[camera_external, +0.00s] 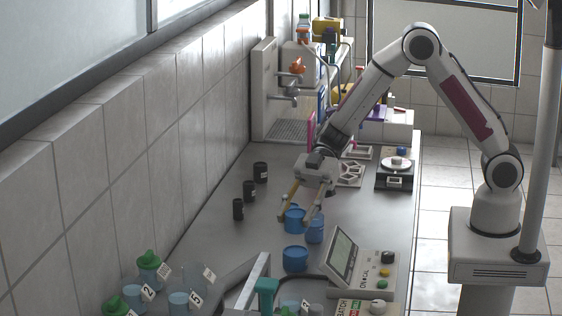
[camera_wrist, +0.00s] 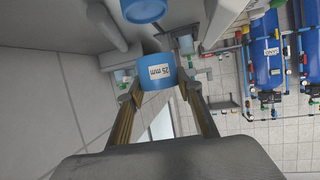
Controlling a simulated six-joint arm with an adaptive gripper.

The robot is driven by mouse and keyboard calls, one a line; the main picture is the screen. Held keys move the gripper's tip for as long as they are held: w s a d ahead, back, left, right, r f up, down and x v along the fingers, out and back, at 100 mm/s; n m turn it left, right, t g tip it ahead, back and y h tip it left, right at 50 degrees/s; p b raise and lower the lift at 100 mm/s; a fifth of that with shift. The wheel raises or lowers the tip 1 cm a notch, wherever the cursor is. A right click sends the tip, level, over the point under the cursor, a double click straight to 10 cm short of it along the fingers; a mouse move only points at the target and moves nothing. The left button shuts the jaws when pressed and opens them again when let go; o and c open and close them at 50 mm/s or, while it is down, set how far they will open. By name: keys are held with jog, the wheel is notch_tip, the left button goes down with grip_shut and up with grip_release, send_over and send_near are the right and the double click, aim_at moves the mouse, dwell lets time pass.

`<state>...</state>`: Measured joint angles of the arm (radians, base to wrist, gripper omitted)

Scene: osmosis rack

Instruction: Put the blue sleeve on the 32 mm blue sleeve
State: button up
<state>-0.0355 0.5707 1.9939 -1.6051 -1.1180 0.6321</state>
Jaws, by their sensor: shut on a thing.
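My gripper (camera_external: 295,212) is over the middle of the bench, its fingers pointing down, and is shut on a blue sleeve (camera_external: 293,221). In the wrist view the sleeve (camera_wrist: 158,77) sits between the fingertips, with a white label reading 25 mm. Two other blue sleeves stand close by: one (camera_external: 315,235) just right of the held sleeve, partly behind a finger, and one (camera_external: 295,260) nearer the camera. A blue sleeve (camera_wrist: 143,9) is cut off by the top edge of the wrist view. I cannot read which is the 32 mm one.
Several black cylinders (camera_external: 249,191) stand left of my gripper. A control box with a screen (camera_external: 343,257) is at the front right. Beakers and green-capped vessels (camera_external: 150,265) stand front left. A balance (camera_external: 395,170) and a white rack (camera_external: 350,174) are behind. Bench is bare between.

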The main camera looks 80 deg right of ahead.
aim_at(298, 229)
jog(key=shift+f, duration=0.9)
jog(key=shift+f, duration=1.9)
jog(key=o, duration=1)
jog(key=shift+f, duration=0.1)
jog(key=shift+o, duration=0.2)
jog(key=shift+d+r, duration=0.4)
jog(key=shift+d, duration=0.2)
jog(key=v, duration=1)
jog(key=shift+s+d, duration=0.2)
jog(key=shift+d, duration=0.15)
